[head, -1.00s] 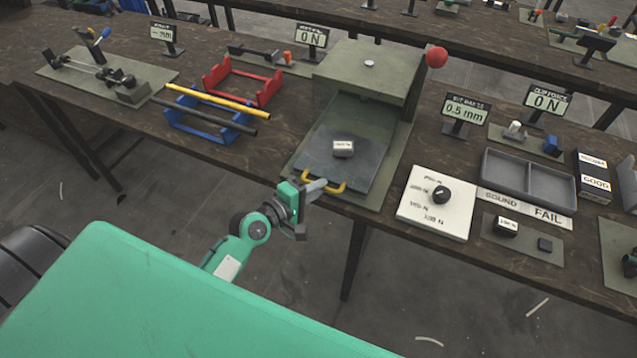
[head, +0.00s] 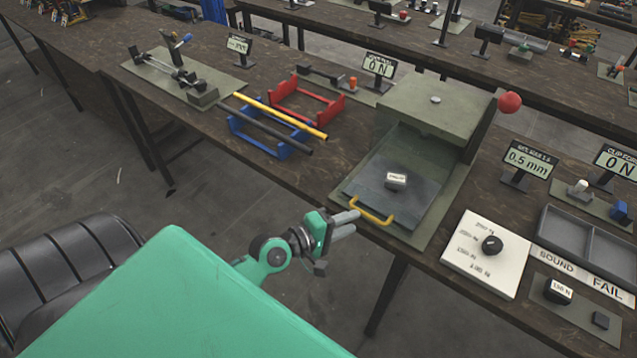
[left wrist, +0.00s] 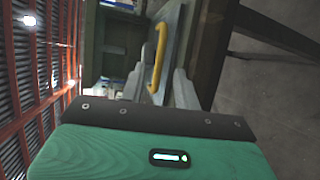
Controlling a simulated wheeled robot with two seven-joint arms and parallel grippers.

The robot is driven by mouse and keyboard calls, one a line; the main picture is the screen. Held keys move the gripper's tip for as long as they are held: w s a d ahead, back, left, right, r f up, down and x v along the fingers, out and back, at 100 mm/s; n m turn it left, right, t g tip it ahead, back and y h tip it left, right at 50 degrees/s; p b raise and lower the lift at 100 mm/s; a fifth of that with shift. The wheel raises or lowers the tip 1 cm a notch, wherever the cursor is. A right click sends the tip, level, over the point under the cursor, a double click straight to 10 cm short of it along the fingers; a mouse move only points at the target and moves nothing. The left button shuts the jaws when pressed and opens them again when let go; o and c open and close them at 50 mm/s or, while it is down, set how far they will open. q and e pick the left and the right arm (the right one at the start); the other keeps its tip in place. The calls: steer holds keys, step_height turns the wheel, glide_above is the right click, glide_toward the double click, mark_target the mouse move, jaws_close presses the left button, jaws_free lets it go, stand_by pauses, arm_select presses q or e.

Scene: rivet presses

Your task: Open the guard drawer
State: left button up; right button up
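The guard drawer (head: 408,183) is a dark flat plate in front of the grey-green press housing (head: 445,103), with a small white-labelled block (head: 396,181) on it. Its yellow handle (head: 372,216) is at the front edge, near the table edge. My left gripper (head: 356,222) is open and empty, its two fingers pointing at the handle from the left. In the left wrist view, the handle (left wrist: 158,55) shows between and beyond the spread fingers (left wrist: 158,92); I cannot tell whether they touch it. My right gripper is not in view.
A red ball knob (head: 509,102) is on the press's right side. A white dial panel (head: 488,254) lies to the right. Blue (head: 262,138) and red (head: 306,104) racks stand to the left, with yellow and black rods across the blue one. Open floor lies before the table.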

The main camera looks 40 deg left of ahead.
arm_select(q)
steer(key=b+v, duration=0.2)
steer(key=v, duration=0.7)
stand_by(0.4)
steer(key=s+a+f+m+g+y, duration=0.2)
steer(key=f, duration=1.1)
steer(key=s+a+f+m+g+y, duration=0.1)
steer(key=s+a+f+m+g, duration=0.1)
steer(key=f, duration=1.1)
steer(key=s+a+f+m+g+y, duration=0.2)
steer(key=f, duration=1.1)
steer(key=s+d+f+m+g, duration=0.2)
steer(key=s+f+m, duration=0.1)
steer(key=s+f, duration=0.4)
steer(key=s+d+f+m+g+y, duration=0.1)
steer(key=s+d+f+m+g, duration=0.1)
steer(key=s+f, duration=0.5)
steer(key=s+d+f+m+g, duration=0.1)
steer(key=s+f+m+g, duration=0.2)
steer(key=s, duration=0.8)
step_height(320, 180, down, 4)
steer(key=m, duration=0.2)
steer(key=shift+s+d+m+y, duration=0.3)
steer(key=shift+s+d, duration=0.05)
steer(key=shift+d, duration=0.05)
steer(key=shift+f, duration=0.15)
